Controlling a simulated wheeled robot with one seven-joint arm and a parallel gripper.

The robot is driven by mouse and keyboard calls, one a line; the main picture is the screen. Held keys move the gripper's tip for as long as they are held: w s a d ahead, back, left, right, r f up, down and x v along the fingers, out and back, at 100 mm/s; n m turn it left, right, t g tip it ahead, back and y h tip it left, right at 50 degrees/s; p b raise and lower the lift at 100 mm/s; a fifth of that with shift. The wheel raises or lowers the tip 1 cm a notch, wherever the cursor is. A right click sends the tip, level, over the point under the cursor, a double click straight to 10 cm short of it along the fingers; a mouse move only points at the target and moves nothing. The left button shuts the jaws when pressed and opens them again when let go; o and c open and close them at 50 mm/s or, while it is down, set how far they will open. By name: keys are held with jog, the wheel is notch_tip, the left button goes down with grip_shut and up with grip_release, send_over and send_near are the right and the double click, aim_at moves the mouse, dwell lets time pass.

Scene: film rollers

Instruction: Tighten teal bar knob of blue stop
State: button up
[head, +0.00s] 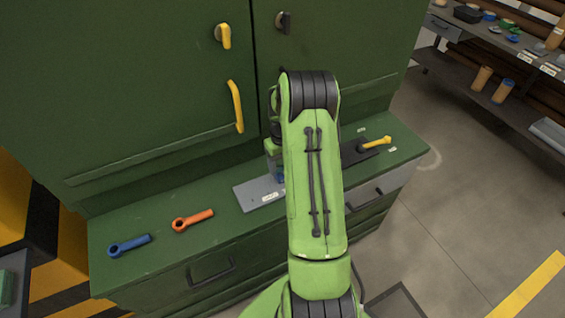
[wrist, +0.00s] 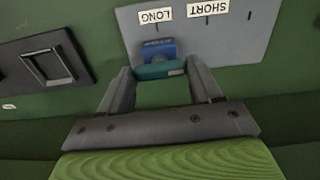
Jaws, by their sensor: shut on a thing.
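The blue stop (wrist: 158,49) sits on a grey plate (wrist: 235,45) by the LONG label, whose text appears upside down in the wrist view. The teal bar knob (wrist: 160,71) is on the stop's near side, lying across between my fingers. My gripper (wrist: 161,73) is shut on the teal bar knob, one finger at each end. In the head view my arm hides most of the stop and knob; a bit of the blue stop (head: 281,174) shows beside it, over the grey plate (head: 250,192).
A dark plate (head: 355,154) with a yellow-handled part (head: 375,143) is to the right. A green cabinet (head: 130,90) rises behind.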

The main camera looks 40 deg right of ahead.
jog(key=shift+m, duration=0.3)
jog(key=m+b, duration=0.1)
jog(key=m, duration=0.7)
jog(key=shift+m+b, duration=0.3)
jog(key=shift+b, duration=0.05)
jog(key=m, duration=0.4)
jog(key=shift+b, duration=0.3)
jog(key=shift+r+m, duration=0.1)
jog(key=shift+m, duration=2.1)
jog(key=o, duration=1.1)
jog(key=shift+c, duration=0.2)
